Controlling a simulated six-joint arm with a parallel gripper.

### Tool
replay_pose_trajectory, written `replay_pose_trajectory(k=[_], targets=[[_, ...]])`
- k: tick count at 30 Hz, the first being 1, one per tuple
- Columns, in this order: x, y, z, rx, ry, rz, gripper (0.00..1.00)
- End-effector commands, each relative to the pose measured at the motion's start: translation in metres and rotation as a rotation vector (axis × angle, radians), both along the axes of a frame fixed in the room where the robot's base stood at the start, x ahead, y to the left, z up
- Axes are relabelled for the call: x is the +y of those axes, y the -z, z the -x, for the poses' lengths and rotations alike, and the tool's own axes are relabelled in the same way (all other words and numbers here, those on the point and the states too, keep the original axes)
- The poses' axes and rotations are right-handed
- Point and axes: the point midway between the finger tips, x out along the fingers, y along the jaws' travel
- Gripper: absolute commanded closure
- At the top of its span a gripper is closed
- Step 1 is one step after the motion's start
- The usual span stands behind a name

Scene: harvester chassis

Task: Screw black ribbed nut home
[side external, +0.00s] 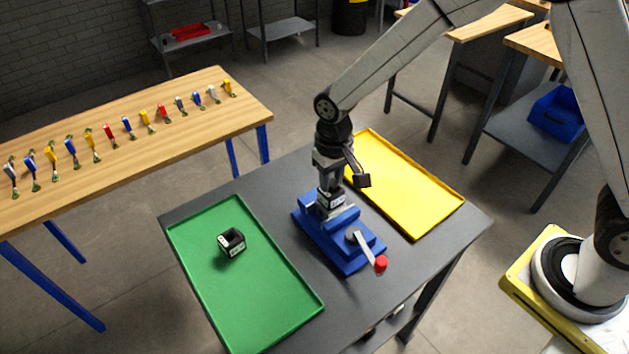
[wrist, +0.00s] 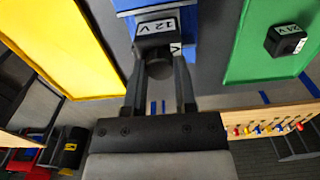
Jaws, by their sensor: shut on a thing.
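My gripper (side external: 330,181) points down over the blue vise (side external: 345,250) in the side view. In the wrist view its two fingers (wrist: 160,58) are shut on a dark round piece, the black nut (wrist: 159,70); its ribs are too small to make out. The nut sits right at a black block labelled 12 V (wrist: 152,40), which is held in the vise. The block also shows under the fingers in the side view (side external: 337,200). The fingers hide the nut there, and I cannot tell how far it is seated.
A green tray (side external: 296,292) at left holds a second black block (side external: 232,243), labelled 24 V in the wrist view. An empty yellow tray (side external: 405,185) lies behind the vise. The vise's red-knobbed handle (side external: 381,264) sticks out in front. A wooden bench (side external: 150,165) holds several coloured tools.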

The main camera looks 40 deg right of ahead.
Motion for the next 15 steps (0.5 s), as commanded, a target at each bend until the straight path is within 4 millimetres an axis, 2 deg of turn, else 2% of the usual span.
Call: replay_pose_trajectory(k=[15], targets=[[-0.0001, 0.0002, 0.0002, 0.001, 0.278, 0.0, 1.0]])
